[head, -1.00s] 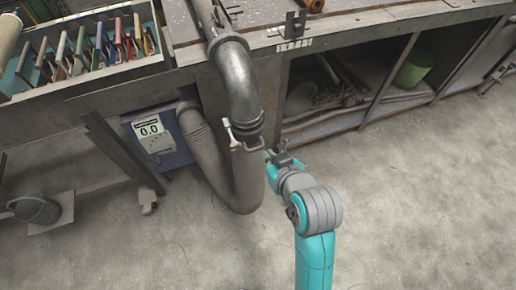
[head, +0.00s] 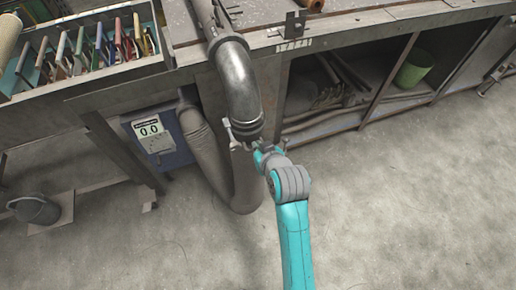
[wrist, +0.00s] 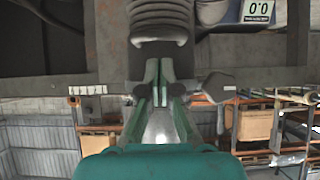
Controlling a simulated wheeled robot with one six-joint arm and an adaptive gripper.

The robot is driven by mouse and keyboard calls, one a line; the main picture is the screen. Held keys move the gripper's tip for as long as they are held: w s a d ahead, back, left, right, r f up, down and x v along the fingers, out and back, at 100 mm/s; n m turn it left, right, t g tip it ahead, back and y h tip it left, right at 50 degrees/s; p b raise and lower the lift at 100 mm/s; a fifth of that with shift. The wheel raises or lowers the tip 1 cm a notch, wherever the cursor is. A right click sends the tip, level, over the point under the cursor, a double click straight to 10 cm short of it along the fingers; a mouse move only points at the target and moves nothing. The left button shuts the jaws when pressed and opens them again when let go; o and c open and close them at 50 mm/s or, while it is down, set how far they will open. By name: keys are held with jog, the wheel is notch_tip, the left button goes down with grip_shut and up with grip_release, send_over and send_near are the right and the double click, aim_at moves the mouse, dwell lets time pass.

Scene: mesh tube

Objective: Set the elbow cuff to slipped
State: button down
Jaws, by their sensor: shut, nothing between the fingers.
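The elbow (head: 238,80) is a dark metal pipe bend coming down from the bench's front edge. Its dark ringed cuff (head: 248,127) sits at the lower end, above the ribbed hose (head: 243,178). A pale lever (head: 228,130) shows at the cuff's left side. My gripper (head: 258,150) is just below the cuff, partly hiding that area. In the wrist view, my green fingers (wrist: 158,78) are closed together and empty, tips close under a ribbed grey part (wrist: 160,15). Whether they touch it, I cannot tell. A dark rounded piece (wrist: 218,84) lies just right of the fingers.
A blue box with a 0.0 display (head: 149,128) stands left of the hose. A bucket (head: 35,209) is on the floor at left. Shelves under the bench hold a green bin (head: 413,67). The floor at right is clear.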

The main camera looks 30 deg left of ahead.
notch_tip(320, 180, down, 2)
jog(key=shift+w+a, duration=0.1)
jog(key=shift+a, duration=0.05)
dwell(0.3)
notch_tip(320, 180, down, 5)
jog(key=shift+f, duration=0.1)
dwell(0.4)
